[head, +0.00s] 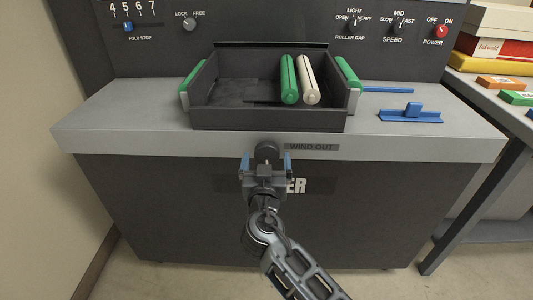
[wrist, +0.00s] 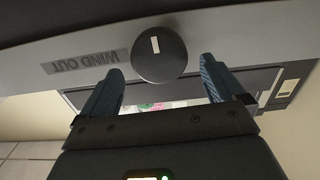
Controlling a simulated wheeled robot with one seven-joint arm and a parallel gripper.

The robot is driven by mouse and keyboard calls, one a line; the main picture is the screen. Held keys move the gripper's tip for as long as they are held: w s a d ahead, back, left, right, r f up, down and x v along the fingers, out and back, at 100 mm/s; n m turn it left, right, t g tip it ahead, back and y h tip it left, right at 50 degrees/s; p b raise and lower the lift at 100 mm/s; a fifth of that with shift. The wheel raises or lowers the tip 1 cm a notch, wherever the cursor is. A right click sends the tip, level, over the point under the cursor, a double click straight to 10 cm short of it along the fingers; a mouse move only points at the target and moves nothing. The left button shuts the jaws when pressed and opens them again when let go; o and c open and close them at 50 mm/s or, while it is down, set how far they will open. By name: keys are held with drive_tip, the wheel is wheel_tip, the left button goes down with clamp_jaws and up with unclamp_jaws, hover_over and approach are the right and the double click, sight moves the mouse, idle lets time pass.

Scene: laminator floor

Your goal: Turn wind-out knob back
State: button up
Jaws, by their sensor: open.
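The wind-out knob (head: 267,153) is a round black knob on the grey front edge of the machine, beside the "WIND OUT" label (head: 311,147). In the wrist view the knob (wrist: 158,54) shows its face with a short white mark pointing roughly up and down in the picture. My gripper (head: 267,164) is open in front of the knob. In the wrist view its two blue fingers (wrist: 156,78) stand apart on either side of the lower part of the knob. I cannot tell whether either finger touches it.
A dark tray (head: 235,115) with green side pieces sits on the machine above the knob, holding a green roll (head: 289,80) and a white roll (head: 308,80). A blue bracket (head: 411,114) lies at right. Panel knobs are behind; a side table (head: 485,97) with boxes stands right.

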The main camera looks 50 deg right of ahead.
sight(265, 152)
drive_tip(key=shift+x, duration=1.3)
drive_tip(key=shift+a, duration=0.1)
drive_tip(key=shift+c, duration=0.4)
drive_tip(key=c, duration=0.9)
